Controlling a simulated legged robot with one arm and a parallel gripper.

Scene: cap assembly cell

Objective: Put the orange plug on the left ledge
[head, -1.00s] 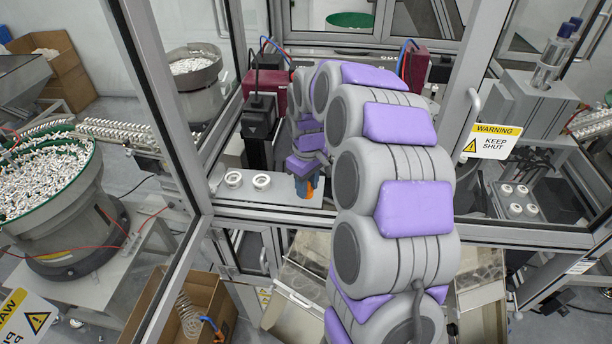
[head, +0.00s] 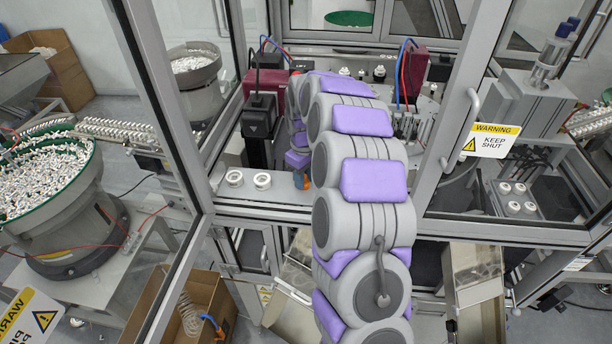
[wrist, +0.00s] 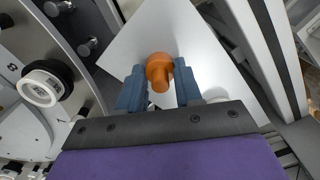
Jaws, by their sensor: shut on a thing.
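The orange plug (wrist: 160,70) is held between the blue fingers of my gripper (wrist: 158,88) in the wrist view. A pale flat surface lies behind it; I cannot tell whether the plug touches that surface. In the head view, my gripper (head: 299,180) is mostly hidden behind my own arm, and only a small patch of orange and blue shows. It is just right of two white ring-shaped parts on the left ledge (head: 285,193), a pale grey surface inside the cell frame.
The white rings (head: 235,178) (head: 262,181) stand on the ledge's left part. In the wrist view, a round dial plate (wrist: 25,125) with a black-and-white cap (wrist: 42,84) is at the left. A metal frame post (head: 160,100) and a door with a warning sign (head: 492,140) flank my arm.

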